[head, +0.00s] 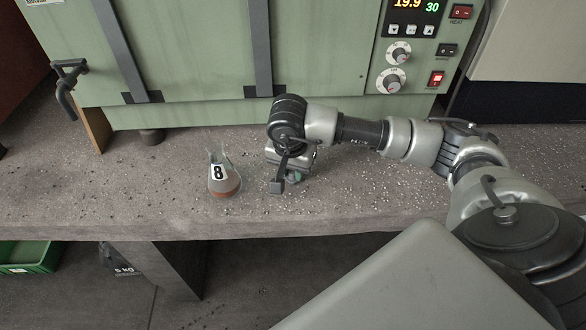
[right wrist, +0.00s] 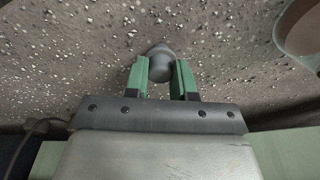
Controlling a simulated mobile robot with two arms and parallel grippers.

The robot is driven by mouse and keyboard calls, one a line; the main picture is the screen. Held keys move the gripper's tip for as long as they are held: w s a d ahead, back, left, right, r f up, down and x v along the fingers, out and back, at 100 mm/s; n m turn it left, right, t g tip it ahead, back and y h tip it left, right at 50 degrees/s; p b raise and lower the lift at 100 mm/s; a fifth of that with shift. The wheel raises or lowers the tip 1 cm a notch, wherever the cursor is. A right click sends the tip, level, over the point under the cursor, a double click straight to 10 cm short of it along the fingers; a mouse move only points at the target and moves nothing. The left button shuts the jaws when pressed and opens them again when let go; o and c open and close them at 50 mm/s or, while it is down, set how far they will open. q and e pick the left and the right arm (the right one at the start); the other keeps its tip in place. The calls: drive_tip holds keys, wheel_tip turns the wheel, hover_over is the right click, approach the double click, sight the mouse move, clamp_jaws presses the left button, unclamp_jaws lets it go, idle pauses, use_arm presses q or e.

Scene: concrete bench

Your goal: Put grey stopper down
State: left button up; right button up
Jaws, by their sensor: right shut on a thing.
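The grey stopper (right wrist: 160,62) is between the two green fingers of my right gripper (right wrist: 160,78) in the right wrist view. The fingers are shut on it, and it lies against a background of speckled bench top. Whether it touches the bench I cannot tell. In the head view my right gripper (head: 293,178) points down low over the bench (head: 385,190), to the right of the flask, and the stopper is hidden there. My left gripper is not in view.
A conical flask (head: 222,178) labelled 8, with reddish-brown contents, stands left of my right gripper. A green oven (head: 200,60) with control knobs stands behind. The bench's front edge (head: 150,234) is close.

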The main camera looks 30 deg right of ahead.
drive_tip(key=shift+f, duration=0.25)
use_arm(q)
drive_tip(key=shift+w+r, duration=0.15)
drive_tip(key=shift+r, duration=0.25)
use_arm(e)
drive_tip(key=o, duration=0.9)
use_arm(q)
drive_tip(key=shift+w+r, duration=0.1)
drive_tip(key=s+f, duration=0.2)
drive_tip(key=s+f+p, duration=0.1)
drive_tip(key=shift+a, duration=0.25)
use_arm(e)
drive_tip(key=r, duration=0.4)
drive_tip(key=a+r, duration=0.1)
drive_tip(key=r, duration=0.3)
drive_tip(key=s+r, duration=0.1)
drive_tip(key=r, duration=0.3)
drive_tip(key=shift+a+r, duration=0.1)
drive_tip(key=shift+a, duration=0.15)
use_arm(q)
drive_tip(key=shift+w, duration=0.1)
